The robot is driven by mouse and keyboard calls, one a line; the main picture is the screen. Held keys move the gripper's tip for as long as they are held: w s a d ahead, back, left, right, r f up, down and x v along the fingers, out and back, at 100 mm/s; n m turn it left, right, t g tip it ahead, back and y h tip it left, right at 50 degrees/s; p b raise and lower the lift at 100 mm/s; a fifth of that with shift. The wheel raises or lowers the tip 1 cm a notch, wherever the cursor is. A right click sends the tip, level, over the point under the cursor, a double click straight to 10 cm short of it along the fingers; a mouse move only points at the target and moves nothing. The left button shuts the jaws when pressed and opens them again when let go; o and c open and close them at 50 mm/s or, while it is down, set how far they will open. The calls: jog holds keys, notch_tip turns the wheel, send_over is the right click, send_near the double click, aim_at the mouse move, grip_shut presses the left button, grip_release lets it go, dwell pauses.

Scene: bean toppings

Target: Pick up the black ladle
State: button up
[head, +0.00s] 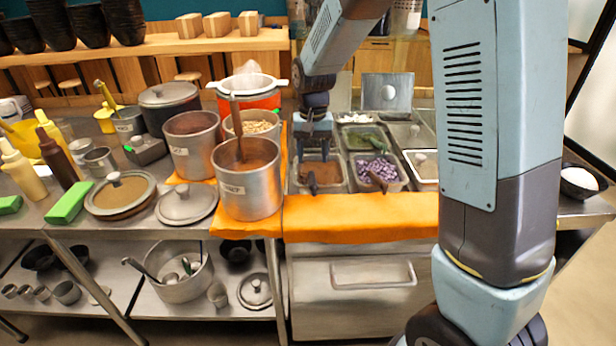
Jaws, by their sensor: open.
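My gripper (313,150) points down over the metal bin of brown topping (325,172) in the counter. It is open, with nothing visible between its fingers. A dark handle (312,184), which looks like the black ladle's, stands up at the front of that bin, just below and in front of the gripper in the picture. Its lower end is hidden in the bin. I cannot tell whether the fingers touch it. A similar brownish-dark handle (378,182) stands in the neighbouring bin of purple pieces (382,168).
A large steel pot (247,195) with a tall brown handle (236,125) stands left of the bins. More bins lie behind and to the right, including one of green topping (366,138). An orange ledge (360,218) runs along the front. My arm hides the right part.

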aim_at(313, 180)
notch_tip(313, 180, down, 4)
jog(key=shift+r, duration=0.1)
jog(key=shift+s+d+f, duration=0.1)
jog(key=shift+s+f, duration=0.05)
jog(key=shift+f, duration=1.15)
jog(key=shift+s+f, duration=0.15)
jog(key=shift+f, duration=1.1)
jog(key=shift+s+f, duration=0.1)
grip_shut()
